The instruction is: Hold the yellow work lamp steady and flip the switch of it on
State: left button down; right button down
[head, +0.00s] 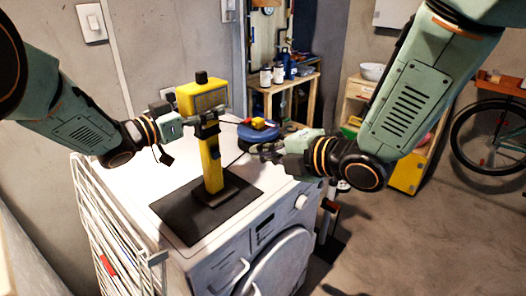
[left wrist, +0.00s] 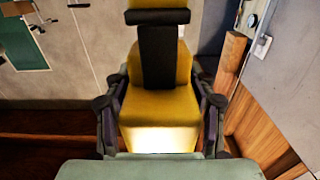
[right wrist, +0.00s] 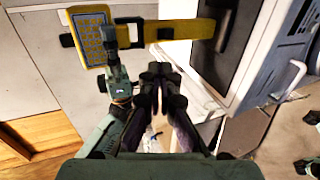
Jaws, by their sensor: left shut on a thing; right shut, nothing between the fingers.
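The yellow work lamp (head: 211,165) stands upright on a dark mat (head: 180,217) on the white washing machine, its lamp head at the top. My left gripper (head: 208,116) is shut on the lamp's post just below the head. In the left wrist view the yellow post (left wrist: 160,105) fills the space between its fingers. My right gripper (head: 262,150) is shut and empty, to the right of the post and apart from it. In the right wrist view its closed fingertips (right wrist: 160,75) are below the lamp (right wrist: 178,30) in the picture. I cannot make out the lamp's switch clearly.
A white drying rack (head: 100,235) stands at the left. A wooden shelf (head: 290,85) is behind.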

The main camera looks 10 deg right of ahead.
aim_at(218, 157)
jog(key=shift+f, duration=0.1)
jog(key=shift+s+d+f+g, duration=0.15)
jog(key=shift+f+g, duration=0.25)
jog(key=shift+f, duration=0.1)
jog(key=x, duration=1.4)
jog(key=shift+d, duration=0.2)
